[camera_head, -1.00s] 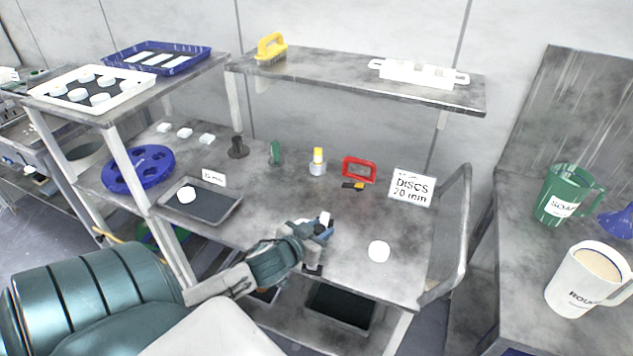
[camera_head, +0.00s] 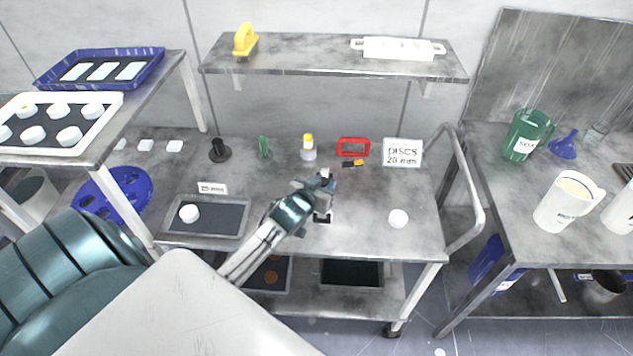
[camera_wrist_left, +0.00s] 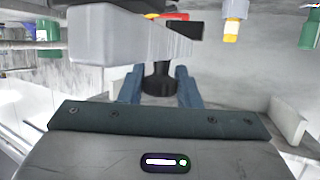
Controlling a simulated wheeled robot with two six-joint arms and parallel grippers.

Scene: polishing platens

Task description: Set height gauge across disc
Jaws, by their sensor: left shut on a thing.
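My left gripper (camera_head: 325,186) is shut on the height gauge, above the middle of the table. In the left wrist view, a black round part of the gauge (camera_wrist_left: 160,82) sits between the blue fingers (camera_wrist_left: 186,88), joined to a wide grey block (camera_wrist_left: 120,38) with a dark end. In the head view the gauge is small and partly hidden by the gripper. A white disc (camera_head: 398,218) lies alone on the table to the right of the gripper, apart from it. Another white disc (camera_head: 189,213) lies on a dark-lined tray (camera_head: 240,232) to the left. My right gripper is not in view.
A yellow-capped bottle (camera_head: 308,148), red frame (camera_head: 353,146), sign (camera_head: 403,153), green item (camera_head: 264,147) and black stand (camera_head: 219,150) line the table's back. A shelf (camera_head: 335,66) hangs above. A metal rail (camera_head: 478,200) borders the right end. Table around the lone disc is clear.

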